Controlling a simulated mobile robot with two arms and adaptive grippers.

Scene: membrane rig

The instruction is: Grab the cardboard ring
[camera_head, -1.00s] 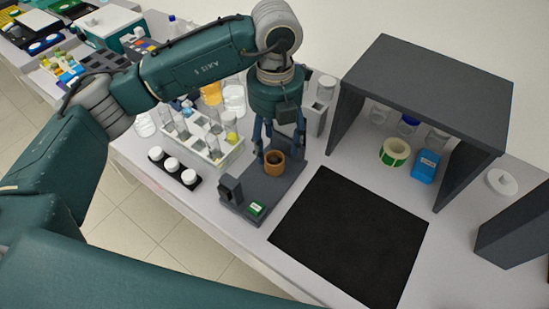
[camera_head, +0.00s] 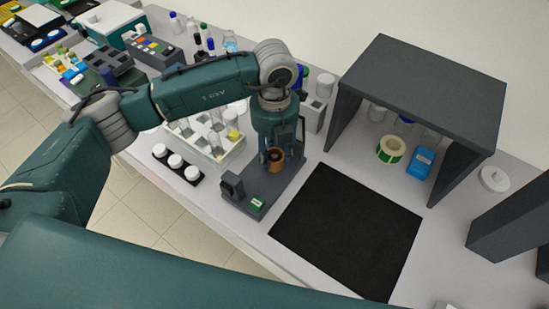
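The brown cardboard ring (camera_head: 275,161) is at the grey stand (camera_head: 262,196) on the table, left of the black mat. My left gripper (camera_head: 272,157) points down right at the ring, its blue-grey fingers overlapping the ring's upper part. The fingertips are small and partly hidden, so I cannot tell whether they close on the ring. My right gripper is not in view.
A clear rack of tubes (camera_head: 212,136) and a black holder with white-capped jars (camera_head: 176,162) stand to the left. The black mat (camera_head: 350,228) is clear.

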